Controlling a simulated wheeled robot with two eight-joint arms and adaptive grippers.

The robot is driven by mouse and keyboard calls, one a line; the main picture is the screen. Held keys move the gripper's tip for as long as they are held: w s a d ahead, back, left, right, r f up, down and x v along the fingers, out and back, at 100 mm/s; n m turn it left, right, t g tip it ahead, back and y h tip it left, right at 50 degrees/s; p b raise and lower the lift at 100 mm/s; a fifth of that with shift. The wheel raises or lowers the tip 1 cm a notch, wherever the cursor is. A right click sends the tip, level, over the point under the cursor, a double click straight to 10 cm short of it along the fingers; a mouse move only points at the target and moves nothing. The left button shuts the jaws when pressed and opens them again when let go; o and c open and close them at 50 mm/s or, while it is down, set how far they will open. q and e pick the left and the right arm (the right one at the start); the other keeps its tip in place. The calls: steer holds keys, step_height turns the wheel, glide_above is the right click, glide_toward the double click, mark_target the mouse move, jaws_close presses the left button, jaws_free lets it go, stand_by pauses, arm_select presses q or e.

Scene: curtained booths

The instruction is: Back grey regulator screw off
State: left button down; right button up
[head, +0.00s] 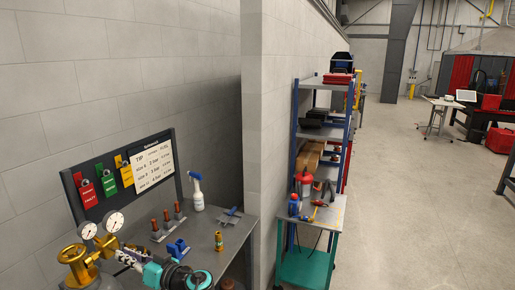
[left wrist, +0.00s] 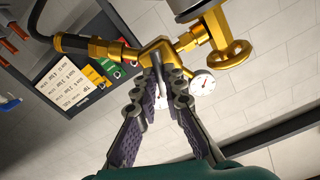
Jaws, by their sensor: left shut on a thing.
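The gold regulator (head: 78,262) with two white dial gauges (head: 116,222) stands at the lower left in the head view. In the left wrist view the gold regulator body (left wrist: 154,50) sits just beyond my fingertips, with a gauge (left wrist: 202,83) to their right. My left gripper (head: 122,256), with a teal body, reaches it from the right. In the left wrist view my left fingertips (left wrist: 163,72) are closed together at the regulator's front, on its screw. My right gripper is not in view.
The grey bench holds a spray bottle (head: 197,193), a rack of copper-coloured pieces (head: 167,222), a blue holder (head: 177,249) and a brass fitting (head: 219,241). A board with coloured tags (head: 126,173) stands behind. A wall end separates a tool shelf (head: 312,210).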

arm_select(q)
steer(key=shift+n, duration=1)
steer(key=n, duration=0.3)
steer(key=shift+n+b, duration=0.3)
steer(key=shift+b, duration=0.1)
steer(key=n, duration=0.3)
steer(key=shift+n, duration=0.3)
steer(key=c, duration=1.5)
jaws_free()
steer(key=shift+c, duration=0.2)
